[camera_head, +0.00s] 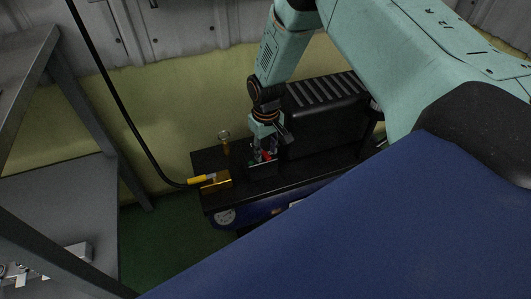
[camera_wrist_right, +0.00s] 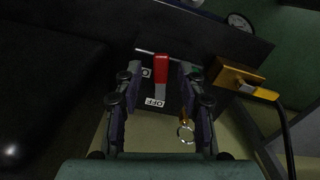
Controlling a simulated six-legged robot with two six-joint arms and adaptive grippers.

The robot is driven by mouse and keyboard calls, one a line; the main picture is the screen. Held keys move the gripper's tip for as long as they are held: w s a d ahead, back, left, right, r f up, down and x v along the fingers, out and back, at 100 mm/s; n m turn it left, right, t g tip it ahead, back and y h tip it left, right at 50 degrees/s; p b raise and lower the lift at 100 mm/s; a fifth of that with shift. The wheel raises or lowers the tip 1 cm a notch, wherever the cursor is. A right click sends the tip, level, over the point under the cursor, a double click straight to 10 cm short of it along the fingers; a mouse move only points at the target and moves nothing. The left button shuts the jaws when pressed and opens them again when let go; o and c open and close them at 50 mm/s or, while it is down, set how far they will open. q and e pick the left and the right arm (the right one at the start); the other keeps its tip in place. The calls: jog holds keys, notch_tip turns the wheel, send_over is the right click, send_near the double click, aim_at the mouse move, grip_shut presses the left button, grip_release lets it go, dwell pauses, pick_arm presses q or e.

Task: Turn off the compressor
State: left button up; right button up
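The compressor (camera_head: 332,148) stands against the wall in the head view, with a black top and a dark blue tank (camera_head: 262,208). A red switch lever (camera_head: 267,155) sits on its top plate; it also shows in the right wrist view (camera_wrist_right: 161,68). An OFF label (camera_wrist_right: 154,102) lies at one end of the lever, and another small label (camera_wrist_right: 146,72) is beside it, partly hidden. My right gripper (camera_head: 266,146) points down over the switch. Its fingers (camera_wrist_right: 159,78) are apart, one on each side of the lever; whether they touch it cannot be told. My left gripper is out of view.
A brass fitting (camera_head: 216,184) with a yellow-ended black hose (camera_head: 128,115) is left of the switch. A ring-topped pin (camera_head: 225,143) stands close by. A round gauge (camera_head: 225,217) is on the front. A grey metal shelf (camera_head: 65,190) stands at the left.

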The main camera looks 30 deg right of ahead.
jog(key=shift+f, duration=0.1)
jog(key=shift+c, duration=0.3)
grip_shut()
